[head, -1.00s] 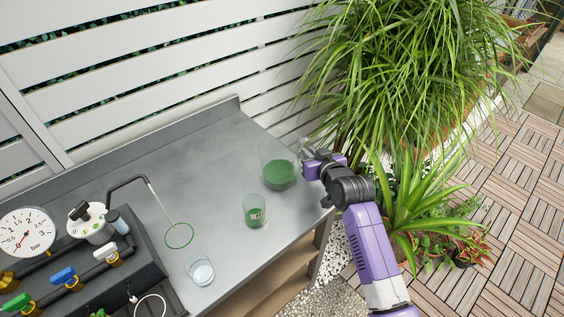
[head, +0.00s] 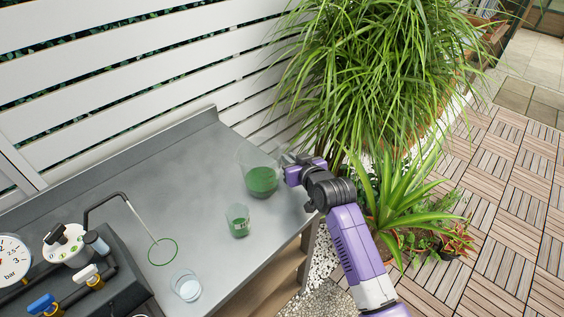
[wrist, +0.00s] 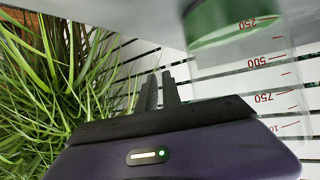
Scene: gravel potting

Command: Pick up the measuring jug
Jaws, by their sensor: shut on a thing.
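The measuring jug (head: 262,178) is a large clear vessel with green contents in its lower part. It stands upright on the grey worktop, near the worktop's right end. In the wrist view the jug (wrist: 240,62) appears upside down at the right, with red marks including 250, 500 and 750. My gripper (head: 284,163) is at the jug's right side. In the wrist view the fingers of my gripper (wrist: 160,88) are close together beside the jug wall, shut on the jug; the exact contact at its clear handle is hard to see.
A small beaker with green contents (head: 238,222) stands in front of the jug. A clear glass (head: 186,286) and a green ring (head: 162,251) under a thin spout are further left, beside a valve panel with a gauge (head: 13,262). Leafy plants (head: 385,80) crowd the right.

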